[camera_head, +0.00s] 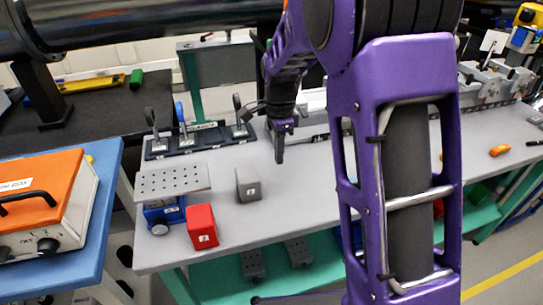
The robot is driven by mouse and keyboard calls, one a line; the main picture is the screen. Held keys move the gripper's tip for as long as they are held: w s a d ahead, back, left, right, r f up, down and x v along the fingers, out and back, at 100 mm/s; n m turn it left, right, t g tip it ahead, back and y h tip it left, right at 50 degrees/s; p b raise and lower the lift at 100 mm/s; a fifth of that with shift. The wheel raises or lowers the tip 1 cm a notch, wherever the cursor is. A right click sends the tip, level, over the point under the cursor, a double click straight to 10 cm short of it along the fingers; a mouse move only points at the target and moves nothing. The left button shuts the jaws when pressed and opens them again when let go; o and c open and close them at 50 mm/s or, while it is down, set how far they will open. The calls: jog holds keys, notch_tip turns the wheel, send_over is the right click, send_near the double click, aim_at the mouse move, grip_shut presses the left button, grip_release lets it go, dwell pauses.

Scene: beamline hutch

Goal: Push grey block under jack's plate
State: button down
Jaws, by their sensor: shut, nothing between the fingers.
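The space under the plate is partly hidden by the plate.
A red block (202,226) stands in front of the plate's right side, near the table's front edge. A dark rack (200,139) with several upright handled tools stands behind. The grey table (310,200) is clear right of the grey block. An orange box (42,193) is on the blue table.

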aim_at(248, 184)
notch_tip(248, 184, down, 8)
jog(key=shift+r+b, duration=0.1)
jog(key=shift+b, duration=0.5)
jog(key=a, duration=0.3)
jog(key=shift+s+a, duration=0.15)
jog(key=shift+s, duration=0.2)
jog(key=shift+a, duration=0.35)
jog(key=a, duration=0.3)
jog(key=s+a+p, duration=0.1)
jog(key=a, duration=0.2)
jog(key=s+a+p, duration=0.1)
jog(key=a, duration=0.3)
jog(key=shift+d, duration=0.1)
